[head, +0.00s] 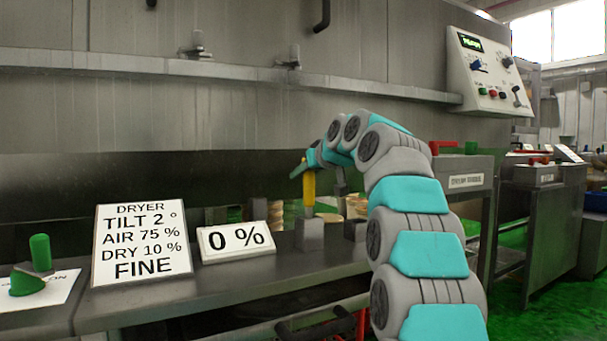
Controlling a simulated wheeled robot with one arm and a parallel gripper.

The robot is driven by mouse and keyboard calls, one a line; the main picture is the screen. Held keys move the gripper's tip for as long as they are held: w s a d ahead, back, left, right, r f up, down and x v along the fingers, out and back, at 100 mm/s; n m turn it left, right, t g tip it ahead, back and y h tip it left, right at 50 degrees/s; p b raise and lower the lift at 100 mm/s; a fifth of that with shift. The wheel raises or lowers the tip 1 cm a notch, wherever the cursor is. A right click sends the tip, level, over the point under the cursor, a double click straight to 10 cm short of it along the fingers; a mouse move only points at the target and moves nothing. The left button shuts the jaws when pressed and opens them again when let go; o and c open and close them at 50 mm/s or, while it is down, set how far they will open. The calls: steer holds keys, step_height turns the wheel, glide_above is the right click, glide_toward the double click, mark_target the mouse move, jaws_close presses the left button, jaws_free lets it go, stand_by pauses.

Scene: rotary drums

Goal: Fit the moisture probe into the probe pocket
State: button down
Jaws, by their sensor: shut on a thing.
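The moisture probe appears to be the yellow upright rod (309,190) near the middle of the head view. My gripper (311,167) is at its upper end, shut on it; the fingers are small and partly hidden by my wrist. The rod's lower end is at or just above a grey block (309,236) on the steel bench. I cannot tell whether it touches or enters the block. A second dark block (355,230) stands just to the right. I cannot tell for certain which block is the probe pocket.
A dryer settings sign (139,245) and a "0 %" sign (236,241) stand left on the bench (225,285). A control panel (490,72) is upper right. Pale bowls (357,206) show behind my arm.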

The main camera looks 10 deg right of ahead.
steer(key=shift+f, duration=0.35)
steer(key=c, duration=0.5)
jaws_free()
steer(key=b+v, duration=0.1)
steer(key=v, duration=0.7)
